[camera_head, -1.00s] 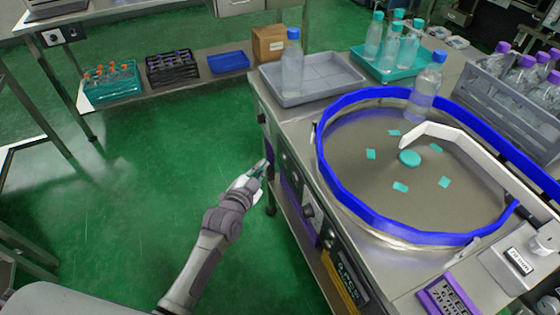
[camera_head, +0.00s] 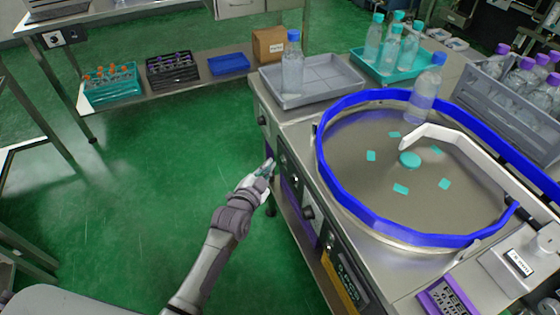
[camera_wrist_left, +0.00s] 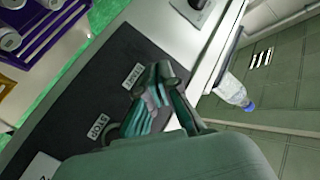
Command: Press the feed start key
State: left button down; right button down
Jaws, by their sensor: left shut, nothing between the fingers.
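My left gripper (camera_head: 267,168) is shut and empty, at the front side of the steel machine table (camera_head: 296,118), close to its dark control panel. In the left wrist view the gripper (camera_wrist_left: 158,82) is over the dark panel (camera_wrist_left: 72,110). A small white label (camera_wrist_left: 132,76) there, hard to read, is beside the fingertips. A second label, STOP (camera_wrist_left: 97,126), is farther down the panel. The fingers hide part of the panel, and I cannot make out the feed start key or tell whether the fingertips touch the panel. My right gripper is not in view.
A round feed table with a blue rim (camera_head: 330,180) is on top. In the wrist view a bottle (camera_wrist_left: 232,90) and a purple rack (camera_wrist_left: 50,45) show. Green floor is clear left of the machine.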

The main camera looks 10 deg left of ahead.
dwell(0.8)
pick_arm(q)
jog(key=shift+w+d, duration=0.25)
jog(key=shift+d, duration=0.1)
